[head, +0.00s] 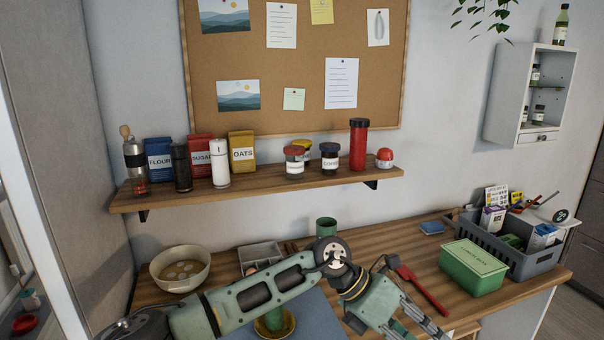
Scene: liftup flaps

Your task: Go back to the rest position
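My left arm comes in from the lower left, bends at a joint above the wooden counter (405,245), and points down to the right. My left gripper (408,325) is at the bottom edge, over the front of the counter. Its fingertips are cut off by the frame, so I cannot tell whether it is open or shut. No held object shows. My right gripper is not in view. No lift-up flap can be made out.
A bowl (180,282), a green cup (326,227), a red-handled tool (424,290), a green box (472,270) and a grey basket (535,262) stand around the arm. A shelf (260,190) with jars and packets hangs above. A wall cabinet (510,110) is at right.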

